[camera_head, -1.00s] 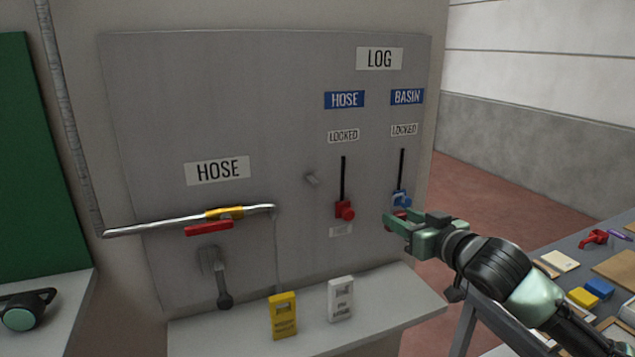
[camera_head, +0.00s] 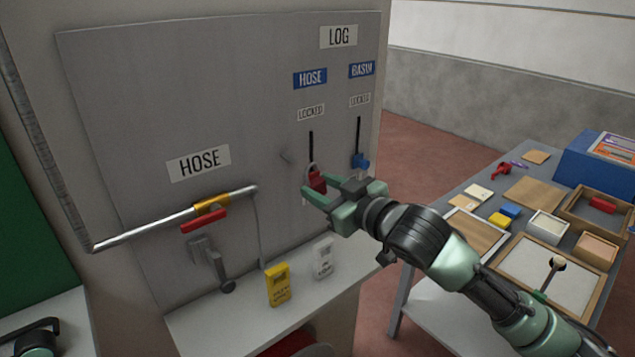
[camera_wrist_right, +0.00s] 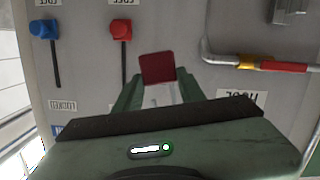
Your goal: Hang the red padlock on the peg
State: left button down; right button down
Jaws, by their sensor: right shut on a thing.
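My right gripper (camera_head: 342,190) is in front of the grey panel, shut on the red padlock (camera_wrist_right: 158,68). In the wrist view the padlock's dark red body shows beyond the fingertips. A pale shape between the fingers looks like its shackle. In the head view the padlock (camera_head: 317,182) overlaps the red HOSE slider knob, so the two are hard to separate. I cannot make out the peg clearly in the wrist view.
The red knob (camera_wrist_right: 121,29) and blue knob (camera_head: 360,161) are close to the gripper. A pipe with a red-handled yellow valve (camera_head: 211,207) crosses the panel's left. Yellow (camera_head: 278,285) and white (camera_head: 322,258) tags stand on the ledge below. A cluttered table (camera_head: 480,225) is at right.

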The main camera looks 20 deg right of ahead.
aim_at(314, 181)
jog(key=shift+w+d+f, duration=0.15)
jog(key=shift+w+d, duration=0.3)
jog(key=shift+d, duration=0.05)
jog(key=shift+w+a, duration=0.1)
jog(key=shift+w, duration=0.15)
jog(key=shift+w+a, duration=0.25)
jog(key=shift+a, duration=0.05)
jog(key=shift+w+a+b, duration=0.35)
jog(key=shift+w+a, duration=0.1)
jog(key=shift+w+a+f, duration=0.1)
jog(key=shift+w, duration=0.35)
jog(key=shift+w+a, duration=0.1)
jog(key=shift+w, duration=0.4)
jog(key=shift+w+a+f+b, duration=0.15)
jog(key=shift+w+a+b, duration=0.25)
jog(key=shift+w, duration=0.25)
jog(key=shift+b+x, duration=0.35)
jog(key=shift+x, duration=0.65)
jog(key=shift+w+a, duration=0.2)
jog(key=shift+w, duration=0.25)
pick_arm(q)
jog(key=d, duration=0.1)
jog(key=d+f+p, duration=0.1)
jog(key=shift+d+f, duration=0.15)
jog(key=shift+d, duration=0.15)
pick_arm(e)
jog(key=shift+w+f, duration=0.1)
